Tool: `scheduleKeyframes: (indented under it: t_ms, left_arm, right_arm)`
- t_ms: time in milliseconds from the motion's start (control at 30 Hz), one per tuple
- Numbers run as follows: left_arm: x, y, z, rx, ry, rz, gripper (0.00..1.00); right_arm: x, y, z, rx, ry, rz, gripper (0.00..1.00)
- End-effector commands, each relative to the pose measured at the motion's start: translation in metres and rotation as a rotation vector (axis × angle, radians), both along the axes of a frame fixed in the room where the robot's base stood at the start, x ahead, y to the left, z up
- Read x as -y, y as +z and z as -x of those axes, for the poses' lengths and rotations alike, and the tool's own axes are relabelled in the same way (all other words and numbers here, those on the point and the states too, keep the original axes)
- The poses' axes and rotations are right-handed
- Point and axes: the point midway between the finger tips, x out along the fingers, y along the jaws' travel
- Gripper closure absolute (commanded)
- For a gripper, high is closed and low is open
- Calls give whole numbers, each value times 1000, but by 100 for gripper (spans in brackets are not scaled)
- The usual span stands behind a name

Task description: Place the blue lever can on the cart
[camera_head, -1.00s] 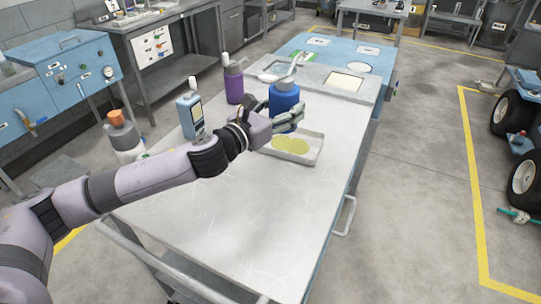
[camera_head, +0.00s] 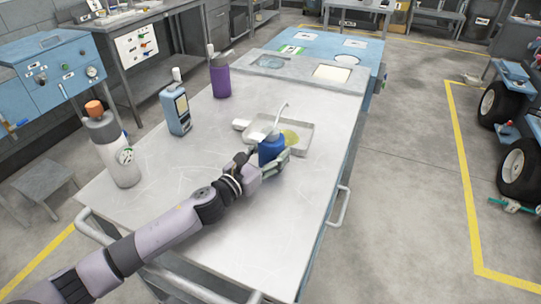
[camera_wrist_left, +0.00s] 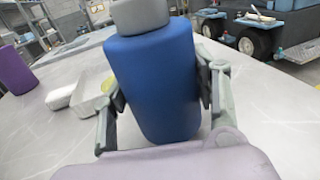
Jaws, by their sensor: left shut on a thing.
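The blue lever can (camera_head: 270,151), with a grey top and a pale curved spout, is in my left gripper (camera_head: 268,165), low over the cart top beside the tray. In the left wrist view the can (camera_wrist_left: 155,80) stands slightly tilted between the two fingers (camera_wrist_left: 160,100), which close on its sides. I cannot tell whether its base touches the cart. The cart (camera_head: 185,225) has a bare, scratched metal top and a side handle. My right gripper is not in view.
A purple bottle (camera_head: 220,80), a blue-grey device (camera_head: 176,110) and a white bottle with an orange cap (camera_head: 116,155) stand on the left side. The front of the cart top is clear.

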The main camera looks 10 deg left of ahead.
Motion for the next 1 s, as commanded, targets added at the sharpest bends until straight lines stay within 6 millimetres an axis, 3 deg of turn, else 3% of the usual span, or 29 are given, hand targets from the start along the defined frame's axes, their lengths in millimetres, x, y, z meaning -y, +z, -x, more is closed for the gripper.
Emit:
scheduleKeyframes:
  t_ms: [367,400,667,1000]
  left_arm:
    - [0,-4,0,4,0,0,93]
    - [0,-4,0,3,0,-1,43]
    - [0,-4,0,2,0,0,26]
    - [0,-2,0,2,0,0,25]
  right_arm:
    - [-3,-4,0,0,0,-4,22]
    - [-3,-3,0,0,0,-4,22]
    - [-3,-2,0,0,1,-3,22]
    - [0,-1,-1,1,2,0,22]
